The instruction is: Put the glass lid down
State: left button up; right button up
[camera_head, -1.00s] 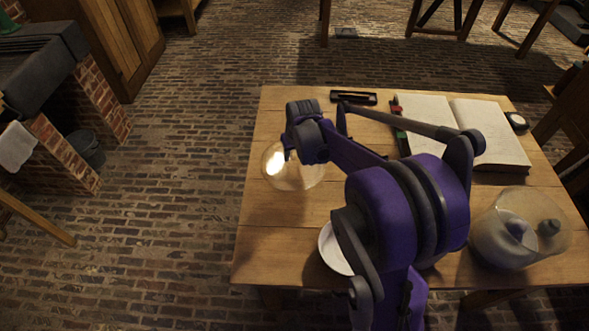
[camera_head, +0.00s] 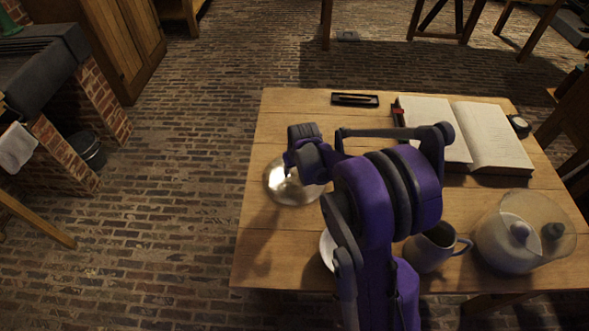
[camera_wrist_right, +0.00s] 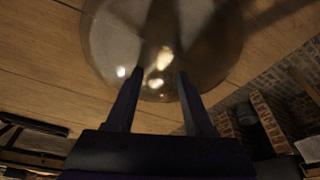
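The glass lid (camera_head: 289,190), a clear round piece with bright glints, is at the left side of the wooden table (camera_head: 262,232). It fills the upper middle of the right wrist view (camera_wrist_right: 215,45). My right gripper (camera_wrist_right: 160,72) is over the lid, its two dark fingers apart on either side of glints at the lid's middle. I cannot tell whether the lid touches the table. My purple right arm hides part of the tabletop. My left gripper is not in view.
A white dish (camera_head: 327,250) is partly behind my arm. An open book (camera_head: 495,135) and a dark pen tray (camera_head: 355,99) lie at the back. The table's left edge is close to the lid.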

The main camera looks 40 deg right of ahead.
aim_at(298, 184)
jog(key=shift+o, duration=0.9)
jog(key=shift+r, duration=0.2)
jog(key=p+v, duration=0.2)
jog(key=v, duration=0.9)
jog(key=s+a+n+t+y, duration=0.1)
jog(key=s+a+n+t, duration=0.1)
jog(key=s+a, duration=1.6)
jog(key=shift+a+f+n, duration=0.35)
jog(key=shift+a+n, duration=0.1)
jog(key=shift+n, duration=0.35)
jog(key=shift+s, duration=0.1)
